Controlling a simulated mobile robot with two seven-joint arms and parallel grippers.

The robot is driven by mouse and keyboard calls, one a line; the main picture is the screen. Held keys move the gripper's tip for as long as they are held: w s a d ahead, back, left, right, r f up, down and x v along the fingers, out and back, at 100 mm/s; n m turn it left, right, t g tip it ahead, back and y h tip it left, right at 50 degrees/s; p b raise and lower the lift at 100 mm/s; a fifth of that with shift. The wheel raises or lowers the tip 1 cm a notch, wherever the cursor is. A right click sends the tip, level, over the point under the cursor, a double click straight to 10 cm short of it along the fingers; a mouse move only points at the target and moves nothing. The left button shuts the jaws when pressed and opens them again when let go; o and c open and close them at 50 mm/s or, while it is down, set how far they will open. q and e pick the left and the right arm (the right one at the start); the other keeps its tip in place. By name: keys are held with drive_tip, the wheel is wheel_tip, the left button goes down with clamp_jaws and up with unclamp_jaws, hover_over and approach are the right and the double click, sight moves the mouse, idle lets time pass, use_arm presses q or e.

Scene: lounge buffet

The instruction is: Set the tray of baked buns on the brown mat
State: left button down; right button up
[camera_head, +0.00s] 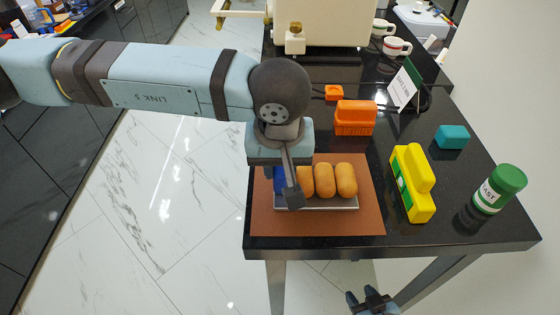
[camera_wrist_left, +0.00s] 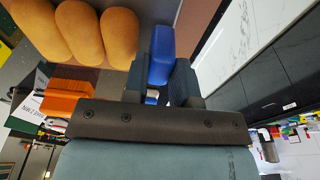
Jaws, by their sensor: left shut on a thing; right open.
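The metal tray (camera_head: 330,207) holds a row of golden-brown buns (camera_head: 325,180) and has a blue handle (camera_head: 279,181) at its left end. The tray is level over the brown mat (camera_head: 315,224), inside its outline; I cannot tell for sure whether it touches. My left gripper (camera_head: 290,198) is shut on the blue handle, which also shows between its fingers in the left wrist view (camera_wrist_left: 162,55). The gripper hides part of the handle and the tray's left end. My right gripper (camera_head: 371,300) is open and empty below the table's front edge.
On the black table (camera_head: 440,236), an orange block-like item (camera_head: 355,118) stands behind the mat. A yellow item (camera_head: 412,184), a teal block (camera_head: 452,137) and a green-lidded jar (camera_head: 499,189) stand to the right. A sign (camera_head: 403,88) and cream machine (camera_head: 325,22) are farther back.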

use_arm(q)
drive_tip(key=shift+f+b, duration=0.25)
drive_tip(key=shift+b, duration=0.1)
drive_tip(key=c, duration=0.9)
unclamp_jaws()
drive_tip(key=shift+r, duration=0.1)
drive_tip(key=shift+r, duration=0.1)
drive_tip(key=shift+r+p, duration=0.25)
drive_tip(key=shift+p, duration=0.3)
drive_tip(key=shift+s+r+b, duration=0.1)
drive_tip(key=shift+r+b, duration=0.2)
drive_tip(key=shift+r, duration=0.1)
drive_tip(key=r, duration=0.3)
drive_tip(key=s+r, duration=0.1)
drive_tip(key=r, duration=0.3)
drive_tip(key=r+b, duration=0.1)
drive_tip(key=r, duration=0.2)
drive_tip(key=shift+s+r, duration=0.35)
